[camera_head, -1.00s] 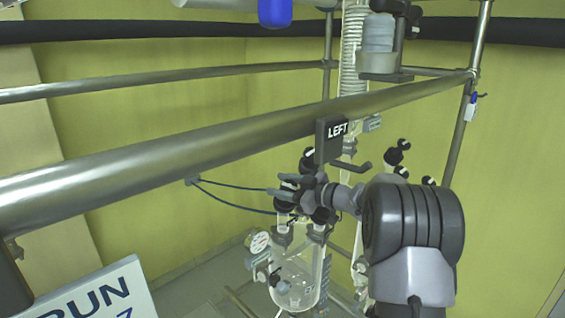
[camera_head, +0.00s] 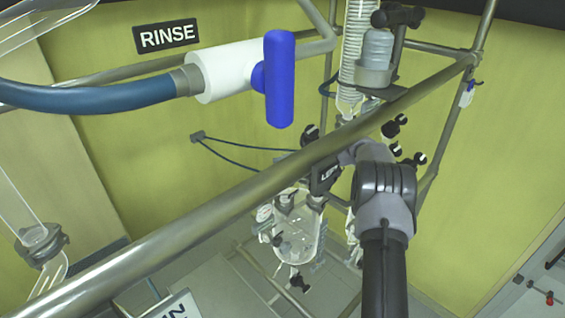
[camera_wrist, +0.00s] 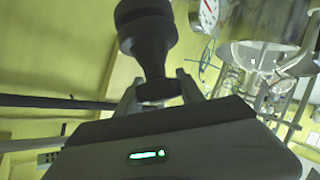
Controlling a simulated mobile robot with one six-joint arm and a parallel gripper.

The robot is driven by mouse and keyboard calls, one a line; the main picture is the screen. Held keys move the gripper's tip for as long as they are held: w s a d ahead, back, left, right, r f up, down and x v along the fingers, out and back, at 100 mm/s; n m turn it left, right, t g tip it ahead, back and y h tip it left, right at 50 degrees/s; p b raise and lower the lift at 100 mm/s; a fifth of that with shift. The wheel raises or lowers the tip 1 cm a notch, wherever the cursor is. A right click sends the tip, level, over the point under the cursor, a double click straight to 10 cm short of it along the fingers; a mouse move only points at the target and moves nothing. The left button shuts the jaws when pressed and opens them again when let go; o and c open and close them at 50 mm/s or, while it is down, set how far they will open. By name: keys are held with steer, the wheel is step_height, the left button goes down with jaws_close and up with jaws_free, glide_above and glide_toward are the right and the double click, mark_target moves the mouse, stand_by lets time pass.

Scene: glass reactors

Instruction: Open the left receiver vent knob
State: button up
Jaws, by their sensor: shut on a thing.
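A dark knob (camera_wrist: 148,30) with a ribbed round head and a narrowing stem stands upright in the wrist view. My gripper (camera_wrist: 160,92) is shut on it, one finger on each side of the lower stem. The glass receiver (camera_head: 298,232) hangs below that sign. I cannot make out the held knob in the head view.
A thick steel rail (camera_head: 215,210) crosses diagonally before the receiver. A blue valve handle (camera_head: 279,80) on a white body is at upper middle, near the RINSE sign (camera_head: 166,37). Other black knobs (camera_head: 394,126) are right of the rail. A dial gauge (camera_wrist: 208,12) is beside the held knob.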

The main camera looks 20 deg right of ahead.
stand_by(0.4)
steer(key=o, duration=1.4)
steer(key=v, duration=1.7)
steer(key=shift+r, duration=0.2)
steer(key=shift+d, duration=0.15)
